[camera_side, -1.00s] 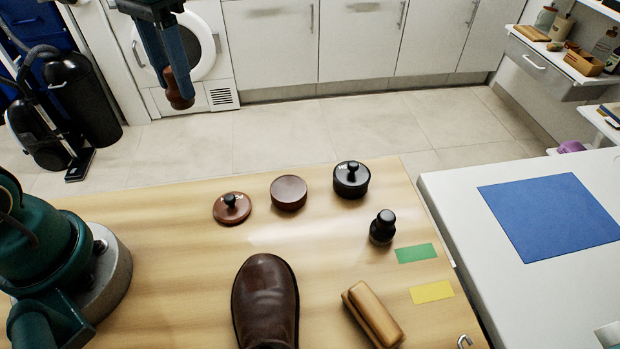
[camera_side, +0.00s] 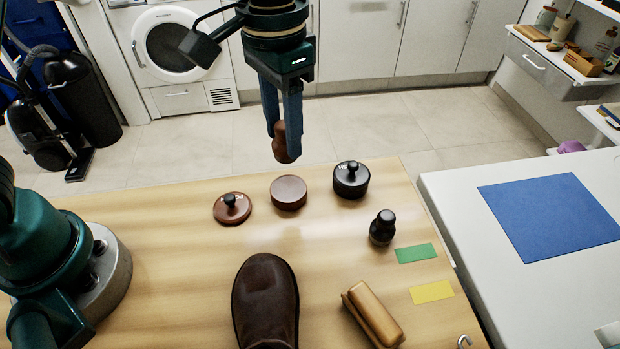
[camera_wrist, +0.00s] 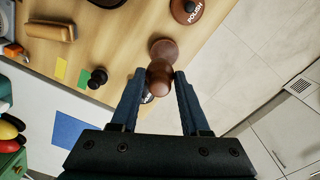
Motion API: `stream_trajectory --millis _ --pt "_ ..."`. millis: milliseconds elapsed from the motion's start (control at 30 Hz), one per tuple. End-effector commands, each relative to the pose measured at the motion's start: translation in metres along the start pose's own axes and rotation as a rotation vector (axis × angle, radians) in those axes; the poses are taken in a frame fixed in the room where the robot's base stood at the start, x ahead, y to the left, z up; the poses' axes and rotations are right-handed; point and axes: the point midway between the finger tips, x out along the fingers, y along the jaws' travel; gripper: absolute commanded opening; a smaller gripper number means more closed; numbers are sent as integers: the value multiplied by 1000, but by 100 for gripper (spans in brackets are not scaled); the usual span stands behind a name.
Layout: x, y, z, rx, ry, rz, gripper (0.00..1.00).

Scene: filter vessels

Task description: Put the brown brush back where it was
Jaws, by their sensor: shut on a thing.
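The brown brush (camera_side: 284,147) is held between the fingers of my gripper (camera_side: 284,128), which is shut on it. It hangs roughly upright in the air, beyond the far edge of the table in the side view. In the wrist view the brush (camera_wrist: 160,79) sits between the two fingertips (camera_wrist: 160,78). A black brush (camera_side: 382,228) stands on the table, just left of a green patch (camera_side: 416,253). A yellow patch (camera_side: 432,292) lies nearer the front, with nothing on it.
A brown tin (camera_side: 288,193), a brown knobbed lid (camera_side: 232,208) and a black lidded tin (camera_side: 351,180) stand along the far edge. A brown shoe (camera_side: 265,300) and a wooden-backed brush (camera_side: 373,314) are in front. A white table with a blue mat (camera_side: 552,218) is at right.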

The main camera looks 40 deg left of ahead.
Motion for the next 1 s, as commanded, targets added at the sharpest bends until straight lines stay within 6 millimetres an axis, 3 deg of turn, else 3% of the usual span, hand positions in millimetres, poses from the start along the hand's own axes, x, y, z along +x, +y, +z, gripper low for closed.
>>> stream_trajectory --millis 300,500,667,900,1000 --pt "43 68 -5 6 -4 -1 1" --pt "60 98 -8 2 -1 0 1" --pt "68 104 -8 -1 -1 0 1" --pt "100 102 -7 -2 -4 -1 1" --pt "104 102 -8 -2 -1 0 1"
